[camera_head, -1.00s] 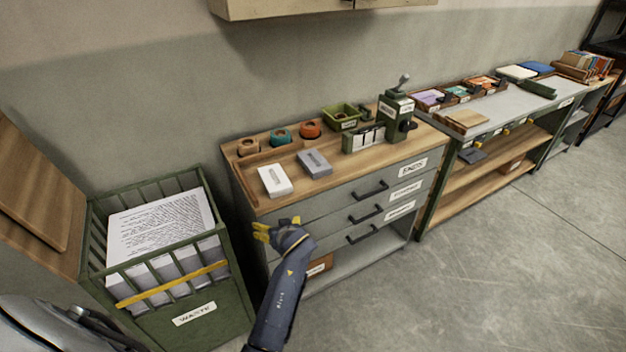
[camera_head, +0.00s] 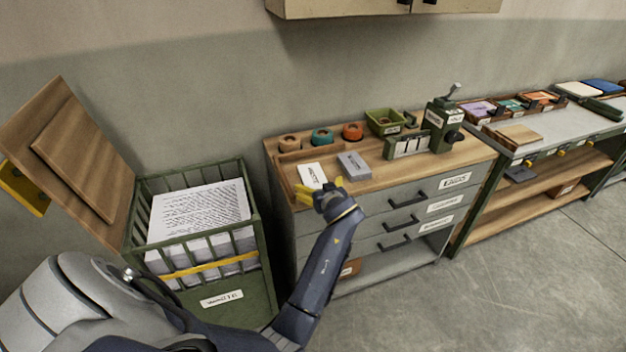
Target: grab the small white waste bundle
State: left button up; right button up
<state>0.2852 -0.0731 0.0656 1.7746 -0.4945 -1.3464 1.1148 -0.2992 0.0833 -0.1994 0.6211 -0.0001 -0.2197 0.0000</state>
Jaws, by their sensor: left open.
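A small white labelled block (camera_head: 311,174) lies flat on the wooden top of the drawer cabinet (camera_head: 420,178), near its front left part. Its label is too small to read. A grey block (camera_head: 354,165) of similar size lies just right of it. My left gripper (camera_head: 320,188), with yellow fingers, is open and empty in front of the white block, near the cabinet's front edge. The fingers overlap the block's near end in the picture; I cannot tell whether they touch it. My right gripper is out of view.
A green slatted bin labelled WASTE (camera_head: 205,301) holds stacked printed paper (camera_head: 198,212) at the left, its wooden lid (camera_head: 75,165) raised. Tape rolls (camera_head: 322,135), a green tray (camera_head: 385,121) and a lever device (camera_head: 443,125) stand behind the blocks. A shelved bench continues right.

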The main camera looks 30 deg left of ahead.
aim_at(316, 183)
pick_arm(q)
jog(key=shift+x, duration=1.95)
jog(key=shift+c, duration=0.2)
jog(key=c, duration=1.4)
jog(key=shift+o, duration=0.2)
jog(key=shift+r, duration=0.15)
